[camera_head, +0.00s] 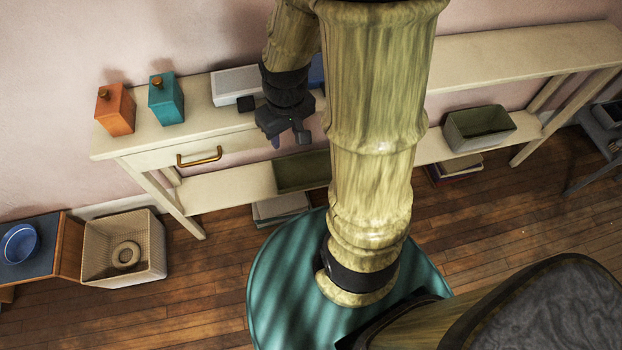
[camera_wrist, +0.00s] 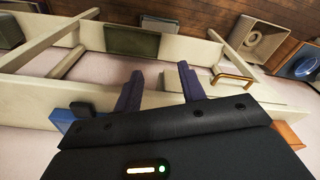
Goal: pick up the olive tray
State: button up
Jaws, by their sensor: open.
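A flat, dark olive tray (camera_head: 300,171) lies on the lower shelf of the cream console table, its right part hidden behind my arm in the head view. In the wrist view the olive tray (camera_wrist: 132,41) shows whole, up and left of the fingers and apart from them. My gripper (camera_head: 290,138) hangs at the table's front, above the tray's level. In the wrist view my gripper (camera_wrist: 160,88) has its two dark fingers spread with nothing between them.
The cream tabletop (camera_head: 225,125) holds an orange canister (camera_head: 115,110), a teal canister (camera_head: 166,99) and a white box (camera_head: 236,84). A drawer with a brass handle (camera_head: 199,157) faces front. A grey-green bin (camera_head: 478,130) stands right on the lower shelf. A woven basket (camera_head: 150,268) sits on the floor.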

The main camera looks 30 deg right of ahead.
jog(key=w+d+f+n+g+y+b, duration=0.1)
jog(key=d+f+b, duration=0.2)
jog(key=f+b, duration=1.1)
jog(key=w+d+f+n+g+y+b, duration=0.1)
jog(key=d+f+n+b, duration=0.15)
jog(key=f+b, duration=1.2)
jog(key=d+f+n+t+y+p, duration=0.25)
jog(key=d+f+y, duration=0.5)
jog(key=f, duration=0.75)
jog(key=d+f+n+t+b, duration=0.1)
jog(key=d+t, duration=0.2)
jog(key=d, duration=0.3)
jog(key=s+d+f+n+t+y+b, duration=0.1)
jog(key=d+n+t, duration=0.1)
jog(key=d+t, duration=0.2)
jog(key=d, duration=0.2)
jog(key=shift+s+d, duration=0.25)
jog(key=shift+d, duration=0.05)
jog(key=shift+a, duration=0.1)
jog(key=b+x, duration=0.5)
jog(key=x, duration=0.7)
jog(key=shift+f+b, duration=0.15)
jog(key=shift+b, duration=0.15)
